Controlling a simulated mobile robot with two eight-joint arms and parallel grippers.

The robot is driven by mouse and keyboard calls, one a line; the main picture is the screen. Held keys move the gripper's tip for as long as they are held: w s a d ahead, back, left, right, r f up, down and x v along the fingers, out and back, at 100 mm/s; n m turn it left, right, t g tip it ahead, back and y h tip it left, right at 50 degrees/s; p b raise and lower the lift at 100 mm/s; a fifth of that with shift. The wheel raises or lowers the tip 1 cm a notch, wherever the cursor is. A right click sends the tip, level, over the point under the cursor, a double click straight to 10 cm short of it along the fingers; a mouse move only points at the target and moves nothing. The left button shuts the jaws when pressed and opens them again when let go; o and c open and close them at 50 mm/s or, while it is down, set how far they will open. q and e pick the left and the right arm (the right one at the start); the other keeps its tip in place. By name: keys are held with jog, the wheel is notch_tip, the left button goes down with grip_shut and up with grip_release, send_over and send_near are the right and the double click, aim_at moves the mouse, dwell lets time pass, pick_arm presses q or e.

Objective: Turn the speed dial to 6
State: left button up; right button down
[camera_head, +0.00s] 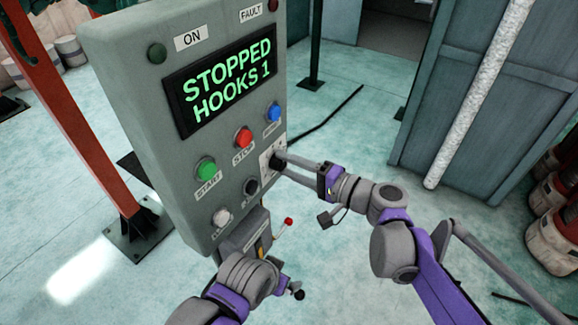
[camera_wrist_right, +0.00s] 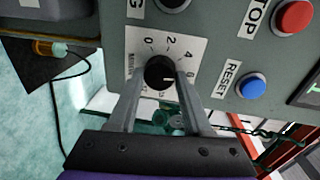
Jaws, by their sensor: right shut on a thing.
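The speed dial (camera_wrist_right: 157,70) is a black round knob on a white scale plate (camera_wrist_right: 138,48) of the grey control panel (camera_head: 130,90). Its white mark points right in the right wrist view, roughly toward where 6 lies on the scale; a finger partly covers the figures there. My right gripper (camera_wrist_right: 160,76) is shut on the dial, one finger on each side.
The display (camera_head: 228,86) reads STOPPED, HOOKS 1. Near the dial are a blue RESET button (camera_wrist_right: 251,87), a red STOP button (camera_head: 243,137) and a green START button (camera_head: 206,170). A red post (camera_head: 75,110) stands left, a teal cabinet (camera_head: 445,110) right.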

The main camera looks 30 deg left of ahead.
jog(key=shift+m, duration=0.5)
jog(key=shift+c, duration=1.7)
grip_release()
jog(key=shift+d, duration=0.1)
jog(key=s+d+r, duration=0.1)
jog(key=d, duration=0.9)
jog(key=shift+d+b, duration=0.3)
jog(key=shift+b, duration=0.1)
